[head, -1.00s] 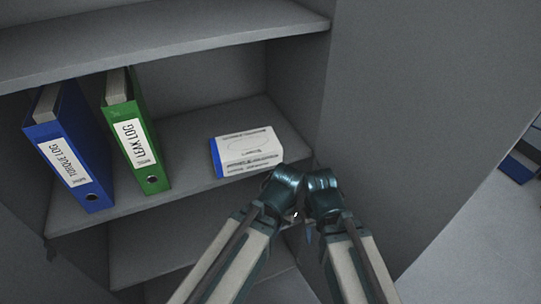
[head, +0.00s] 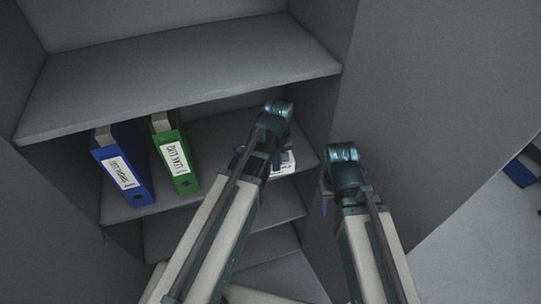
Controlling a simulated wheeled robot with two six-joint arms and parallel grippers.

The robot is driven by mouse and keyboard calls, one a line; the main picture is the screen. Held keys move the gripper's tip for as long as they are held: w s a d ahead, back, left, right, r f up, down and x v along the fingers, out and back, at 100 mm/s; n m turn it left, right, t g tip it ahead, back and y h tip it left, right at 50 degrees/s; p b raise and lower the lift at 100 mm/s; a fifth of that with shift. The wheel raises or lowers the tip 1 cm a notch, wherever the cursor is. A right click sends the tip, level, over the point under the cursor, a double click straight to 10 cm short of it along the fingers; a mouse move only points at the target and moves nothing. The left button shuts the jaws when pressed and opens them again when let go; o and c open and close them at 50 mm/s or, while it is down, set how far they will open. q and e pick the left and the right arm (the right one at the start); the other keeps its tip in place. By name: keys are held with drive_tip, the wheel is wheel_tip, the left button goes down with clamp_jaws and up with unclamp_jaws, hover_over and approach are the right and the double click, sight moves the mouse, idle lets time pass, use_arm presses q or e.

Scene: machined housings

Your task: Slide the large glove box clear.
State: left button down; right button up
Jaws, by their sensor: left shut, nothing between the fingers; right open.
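The glove box (head: 287,164), white with a blue end, lies on the middle shelf to the right of the binders. My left arm hides most of it. My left gripper (head: 275,158) is shut and empty, in front of the box in this view; I cannot tell whether it touches it. My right gripper (head: 326,200) is open and empty, to the right of the box near the cabinet's right side. Its fingers are partly hidden by its own wrist.
A blue binder (head: 138,192) and a green binder (head: 184,180) stand on the same shelf (head: 125,212) at the left. An upper shelf (head: 180,80) hangs above them. The cabinet's right panel (head: 430,100) is close to my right arm. Lower shelves (head: 220,232) show below.

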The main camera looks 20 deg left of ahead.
sight(271, 169)
use_arm(q)
drive_tip(key=shift+w+a+r+n, duration=0.4)
drive_tip(key=shift+r, duration=0.3)
use_arm(e)
drive_tip(key=shift+r, duration=0.75)
use_arm(q)
drive_tip(key=shift+f, duration=0.1)
use_arm(e)
drive_tip(key=shift+f, duration=0.1)
use_arm(q)
wheel_tip(271, 169, down, 11)
drive_tip(key=b, duration=1)
drive_tip(key=w+a, duration=0.1)
drive_tip(key=w+a+r, duration=0.1)
drive_tip(key=w, duration=0.1)
drive_tip(key=shift+w+a+r, duration=0.1)
drive_tip(key=shift+w+r, duration=0.05)
use_arm(e)
wheel_tip(271, 169, down, 10)
use_arm(q)
drive_tip(key=w+a, duration=0.4)
drive_tip(key=w, duration=0.2)
drive_tip(key=w+a, duration=0.4)
drive_tip(key=w, duration=0.2)
drive_tip(key=w+a, duration=0.5)
drive_tip(key=w, duration=0.1)
drive_tip(key=shift+w, duration=0.2)
